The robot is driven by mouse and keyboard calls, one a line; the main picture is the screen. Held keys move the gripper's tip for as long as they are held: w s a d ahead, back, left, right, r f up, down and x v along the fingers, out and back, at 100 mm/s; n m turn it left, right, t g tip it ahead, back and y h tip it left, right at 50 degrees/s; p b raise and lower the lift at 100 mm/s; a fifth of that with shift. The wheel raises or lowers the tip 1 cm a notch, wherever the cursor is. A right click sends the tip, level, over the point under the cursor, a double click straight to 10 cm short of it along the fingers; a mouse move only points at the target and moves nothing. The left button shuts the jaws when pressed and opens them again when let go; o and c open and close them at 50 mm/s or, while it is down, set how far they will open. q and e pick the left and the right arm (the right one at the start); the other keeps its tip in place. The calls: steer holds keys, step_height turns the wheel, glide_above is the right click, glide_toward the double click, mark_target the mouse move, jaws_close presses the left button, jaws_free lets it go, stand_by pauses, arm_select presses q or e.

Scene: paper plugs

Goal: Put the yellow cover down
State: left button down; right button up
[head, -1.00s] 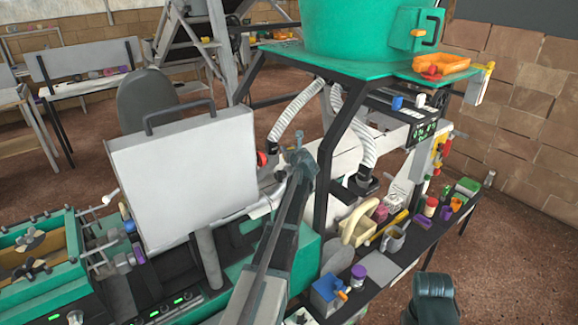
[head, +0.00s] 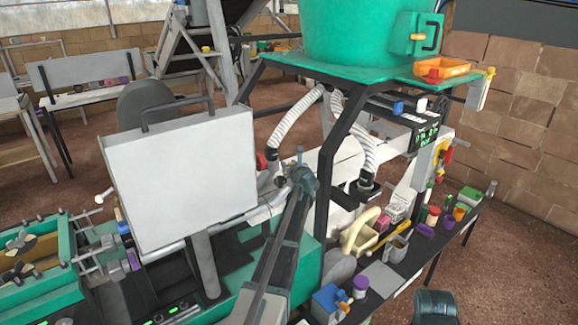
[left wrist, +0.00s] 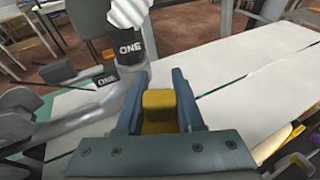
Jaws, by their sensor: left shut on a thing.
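The yellow cover (left wrist: 160,112) is between the two fingers of my left gripper (left wrist: 158,95) in the left wrist view. The gripper is shut on it and holds it over a pale, flat machine surface (left wrist: 235,75); I cannot tell whether the cover touches that surface. In the head view my left gripper (head: 297,172) is beside the corrugated white hose and the dark frame leg, and the cover is hidden there. Of my right arm only a dark part shows at the bottom edge of the head view; its gripper is not visible.
A shelf (head: 405,262) at the right holds several small jars, boxes and tools. The white corrugated hose (head: 297,122) and dark frame leg (head: 325,190) stand close to my left gripper. A large grey panel (head: 185,180) with a handle stands at the left.

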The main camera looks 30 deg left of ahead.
arm_select(q)
steer(key=shift+f+b, duration=0.35)
steer(key=shift+f, duration=0.05)
steer(key=c, duration=0.5)
jaws_free()
steer(key=shift+r, duration=0.2)
steer(key=shift+r+p, duration=0.55)
steer(key=shift+p, duration=0.25)
steer(key=p+v, duration=0.3)
steer(key=v, duration=0.9)
steer(key=shift+f, duration=0.2)
steer(key=shift+d, duration=0.1)
